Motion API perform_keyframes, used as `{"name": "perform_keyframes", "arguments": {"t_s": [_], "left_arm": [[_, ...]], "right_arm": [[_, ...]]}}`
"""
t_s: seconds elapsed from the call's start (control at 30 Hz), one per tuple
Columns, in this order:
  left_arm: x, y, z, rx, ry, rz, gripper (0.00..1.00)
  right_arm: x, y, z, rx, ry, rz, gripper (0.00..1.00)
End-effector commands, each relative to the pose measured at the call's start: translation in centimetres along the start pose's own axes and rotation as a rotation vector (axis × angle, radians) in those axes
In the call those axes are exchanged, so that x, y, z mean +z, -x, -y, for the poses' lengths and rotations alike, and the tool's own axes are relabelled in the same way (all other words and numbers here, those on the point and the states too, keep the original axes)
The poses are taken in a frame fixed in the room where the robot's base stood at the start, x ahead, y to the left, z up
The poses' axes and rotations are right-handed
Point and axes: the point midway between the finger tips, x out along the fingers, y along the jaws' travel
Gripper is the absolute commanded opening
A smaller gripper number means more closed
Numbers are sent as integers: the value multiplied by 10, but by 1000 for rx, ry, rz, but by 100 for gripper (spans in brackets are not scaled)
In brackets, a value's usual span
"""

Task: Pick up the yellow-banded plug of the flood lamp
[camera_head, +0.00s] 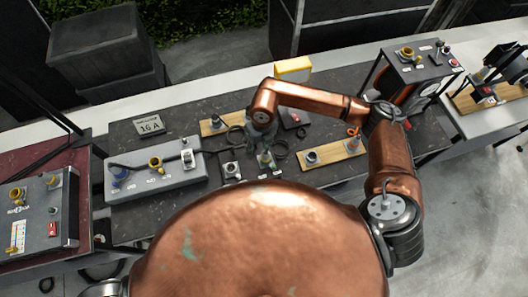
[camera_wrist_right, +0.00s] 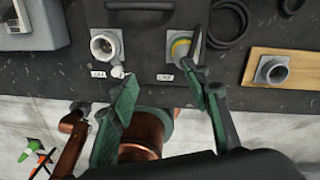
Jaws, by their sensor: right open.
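A plug with a yellow band (camera_wrist_right: 181,47) sits upright in a grey square socket plate in the right wrist view. In the head view a plug (camera_head: 265,158) shows just below my right wrist. My right gripper (camera_wrist_right: 160,76) is open, its two green fingers spread and nothing between their tips. The right fingertip is close to the lower edge of the plug's socket; I cannot tell whether it touches. In the head view the right gripper (camera_head: 260,143) is mostly hidden under its own wrist. My left gripper is not in view. I cannot tell for sure which object is the flood lamp.
A wooden board with a socket (camera_head: 333,154) lies to the right. A grey outlet strip (camera_head: 155,177) stands left, a metal box (camera_head: 418,62) right.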

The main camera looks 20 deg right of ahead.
Motion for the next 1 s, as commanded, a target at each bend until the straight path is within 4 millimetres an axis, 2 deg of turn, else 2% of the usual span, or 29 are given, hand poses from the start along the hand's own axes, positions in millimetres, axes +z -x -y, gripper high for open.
{"name": "perform_keyframes", "arguments": {"t_s": [0.03, 0.1, 0.2, 0.47, 0.7, 1.0], "left_arm": [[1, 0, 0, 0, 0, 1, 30], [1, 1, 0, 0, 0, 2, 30], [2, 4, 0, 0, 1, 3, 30], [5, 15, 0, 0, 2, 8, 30], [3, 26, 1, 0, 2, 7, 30], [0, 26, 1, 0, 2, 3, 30]], "right_arm": [[2, 2, 13, -46, -8, -2, 44], [2, 0, 24, -84, -16, -5, 44], [1, -9, 30, -98, -21, -9, 44], [-3, -36, 33, -93, -20, -10, 44], [-4, -68, 37, -91, -17, -8, 44], [-4, -74, 38, -92, -14, -6, 44]]}}
